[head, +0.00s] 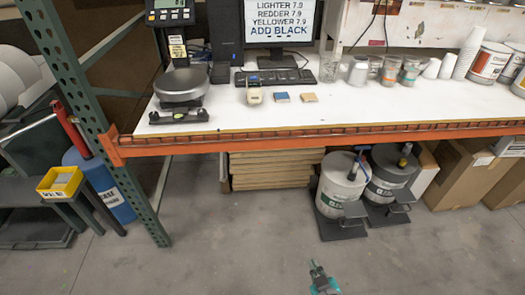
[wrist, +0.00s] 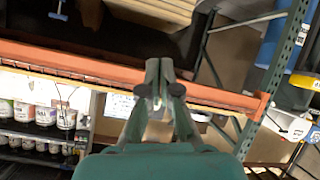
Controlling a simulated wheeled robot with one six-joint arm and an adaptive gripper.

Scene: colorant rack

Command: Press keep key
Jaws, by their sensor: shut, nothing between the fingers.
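No key marked "keep" can be read in either view.
The orange bench beam (head: 330,138) runs across the front edge. A scale (head: 181,84) stands at the left of the bench, and cups and cans stand at the right. Two buckets (head: 341,185) (head: 388,174) sit underneath. A green post (head: 95,120) rises at the left. The floor in front is clear.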

